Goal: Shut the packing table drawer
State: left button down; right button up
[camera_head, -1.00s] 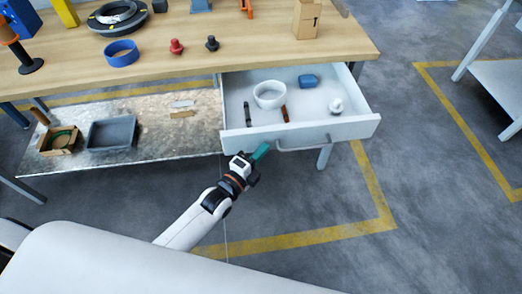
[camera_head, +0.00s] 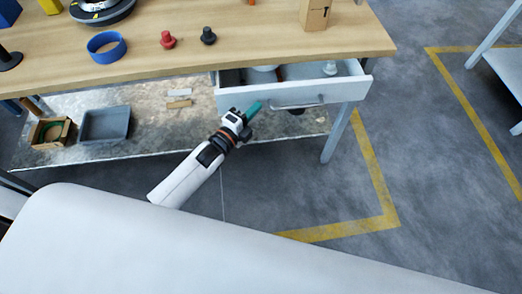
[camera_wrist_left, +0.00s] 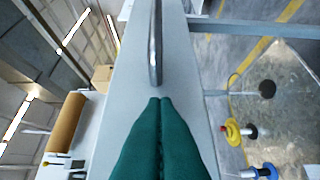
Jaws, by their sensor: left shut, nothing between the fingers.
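The white drawer (camera_head: 345,91) of the packing table (camera_head: 240,50) is partly open and sticks out a little from under the tabletop. Its grey bar handle (camera_head: 297,105) is on the front panel. My left gripper (camera_head: 254,108) has green fingers, shut and empty, at the left part of the drawer front beside the handle. In the left wrist view the shut fingertips (camera_wrist_left: 161,100) point at the drawer front (camera_wrist_left: 128,85), with the handle (camera_wrist_left: 155,45) just ahead of them. I cannot tell if they touch. My right gripper is not in view.
On the tabletop are a blue ring (camera_head: 106,47), a red knob (camera_head: 167,40), a black knob (camera_head: 208,36) and a cardboard box (camera_head: 315,14). A grey tray (camera_head: 105,125) sits on the lower shelf.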

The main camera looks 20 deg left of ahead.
pick_arm(q)
jog(key=w+a+b, duration=0.1)
jog(key=w, duration=0.2)
jog(key=w+a+b, duration=0.1)
jog(key=w, duration=0.1)
jog(key=w+a+b, duration=0.1)
jog(key=w, duration=0.2)
jog(key=shift+w+a+b, duration=0.3)
jog(key=shift+w+a, duration=0.05)
jog(key=shift+a, duration=0.05)
jog(key=shift+w+a+r, duration=0.1)
jog(key=shift+w+a, duration=0.1)
jog(key=shift+w, duration=0.2)
jog(key=shift+a+r, duration=0.1)
jog(key=shift+r, duration=0.15)
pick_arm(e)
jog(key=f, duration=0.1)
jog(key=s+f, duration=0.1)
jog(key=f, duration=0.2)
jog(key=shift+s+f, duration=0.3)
